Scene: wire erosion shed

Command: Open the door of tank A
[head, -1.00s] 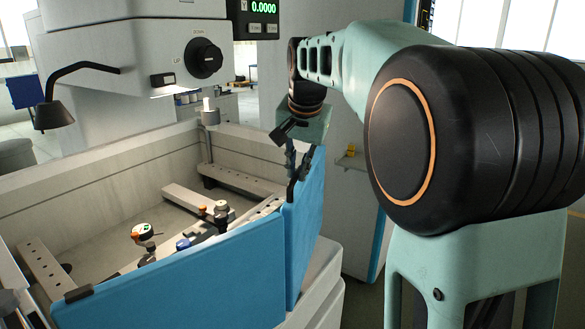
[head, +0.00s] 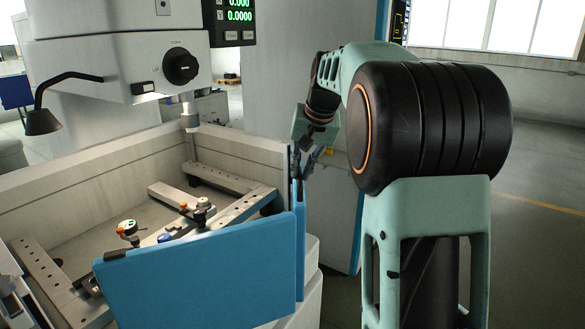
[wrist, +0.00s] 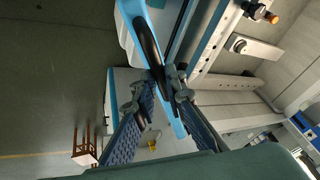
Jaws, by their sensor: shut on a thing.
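Tank A is the open-topped pale tank (head: 90,157) on the left in the head view. A large blue panel (head: 200,270) stands across its front. A narrower blue panel (head: 299,235) at its right side shows nearly edge-on; I take these as the door. My gripper (head: 308,162) is at the upper far end of the narrow panel. In the wrist view my gripper (wrist: 169,76) is shut on a black curved handle (wrist: 148,43) on the blue panel's edge. The fingers partly hide the handle's lower end. No label is readable.
A pale cabinet (head: 285,75) stands behind my arm. Open floor (head: 540,210) lies to the right.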

